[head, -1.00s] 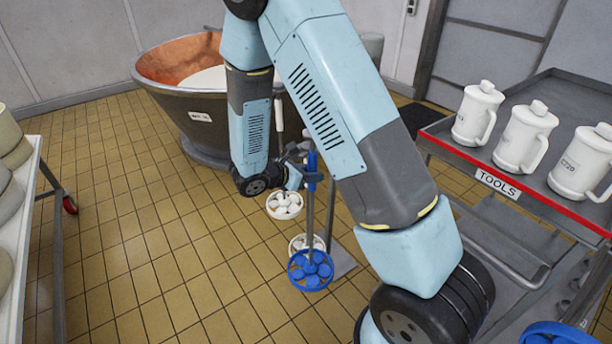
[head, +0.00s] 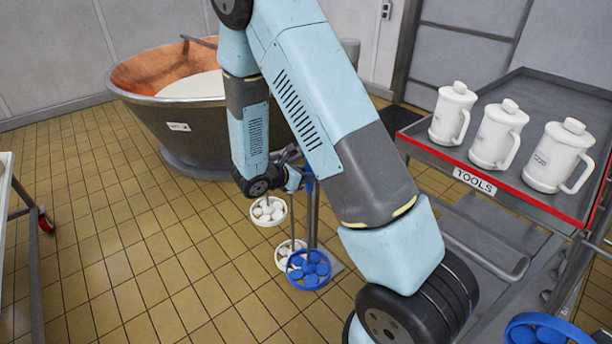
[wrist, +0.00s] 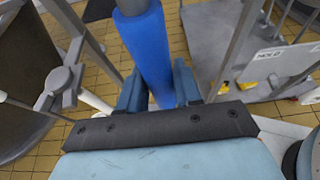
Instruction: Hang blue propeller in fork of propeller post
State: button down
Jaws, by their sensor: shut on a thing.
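The blue propeller's perforated blue disc (head: 309,269) hangs low at the end of its shaft in the head view. My gripper (head: 300,180) is shut on its thick blue handle, which also shows in the wrist view (wrist: 146,45) between the blue fingers (wrist: 158,92). The propeller hangs about upright. The propeller post is mostly hidden behind my arm and the shaft in the head view; part of its grey base plate (head: 336,267) shows. In the wrist view, a grey metal bracket with a round knob (wrist: 62,80), apparently the post's, is left of the handle. The blue handle is apart from it.
White propellers (head: 268,210) (head: 284,256) hang close left of the blue one. The copper vat (head: 180,130) stands behind. A tools trolley (head: 490,185) with white jugs is at right. Another blue disc (head: 548,332) shows at bottom right.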

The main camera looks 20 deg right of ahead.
jog(key=shift+s+a+r, duration=0.25)
jog(key=shift+a+r, duration=0.1)
jog(key=shift+a, duration=0.2)
dwell(0.7)
jog(key=w+d, duration=0.3)
jog(key=d, duration=0.4)
jog(key=shift+d, duration=0.25)
dwell(5.3)
